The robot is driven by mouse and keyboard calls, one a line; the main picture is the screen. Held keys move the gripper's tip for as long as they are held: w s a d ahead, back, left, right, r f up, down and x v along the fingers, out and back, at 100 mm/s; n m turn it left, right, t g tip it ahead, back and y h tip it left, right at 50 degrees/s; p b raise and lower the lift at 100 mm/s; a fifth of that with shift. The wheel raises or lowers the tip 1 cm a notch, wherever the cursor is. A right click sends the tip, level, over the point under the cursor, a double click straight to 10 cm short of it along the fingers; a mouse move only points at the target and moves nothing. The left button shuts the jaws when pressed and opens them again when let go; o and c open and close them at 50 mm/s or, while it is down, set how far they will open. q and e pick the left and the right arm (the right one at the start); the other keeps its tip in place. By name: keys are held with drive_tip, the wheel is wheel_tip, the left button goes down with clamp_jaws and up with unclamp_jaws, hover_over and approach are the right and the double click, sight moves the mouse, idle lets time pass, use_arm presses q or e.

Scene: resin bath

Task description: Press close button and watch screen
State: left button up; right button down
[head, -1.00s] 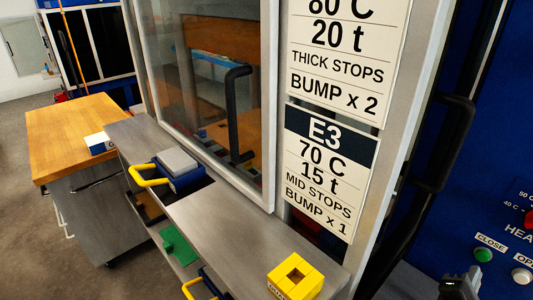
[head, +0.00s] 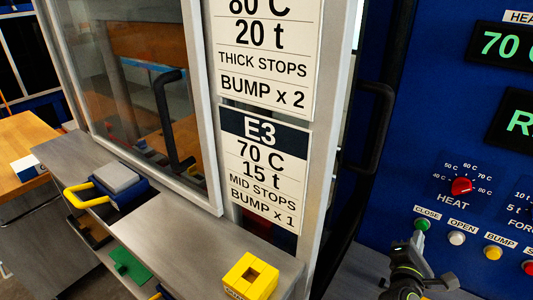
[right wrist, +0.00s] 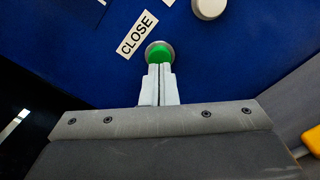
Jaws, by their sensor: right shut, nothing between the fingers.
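The green CLOSE button (head: 421,224) sits at the left end of the button row on the blue panel. My right gripper (head: 417,240) is just below it in the head view. In the right wrist view, my gripper's shut fingers (right wrist: 158,70) are at the lower edge of the green button (right wrist: 159,52); I cannot tell whether they touch it. The upper screen (head: 505,45) reads 70 C in green. The lower screen (head: 515,122) shows a green R, with the rest cut off by the picture edge. My left gripper is not in view.
Right of CLOSE are the white OPEN button (head: 456,238), the yellow BUMP button (head: 493,253) and a red button (head: 529,267). The red HEAT knob (head: 461,186) is above. A black handle (head: 382,125) stands left of the panel. A yellow block (head: 250,276) lies on the grey shelf.

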drive_tip(key=shift+x, duration=1.25)
drive_tip(key=p+v, duration=0.1)
drive_tip(key=v, duration=0.3)
drive_tip(key=shift+s+a, duration=0.15)
drive_tip(key=shift+s, duration=0.1)
drive_tip(key=shift+s+f, duration=0.1)
idle(4.1)
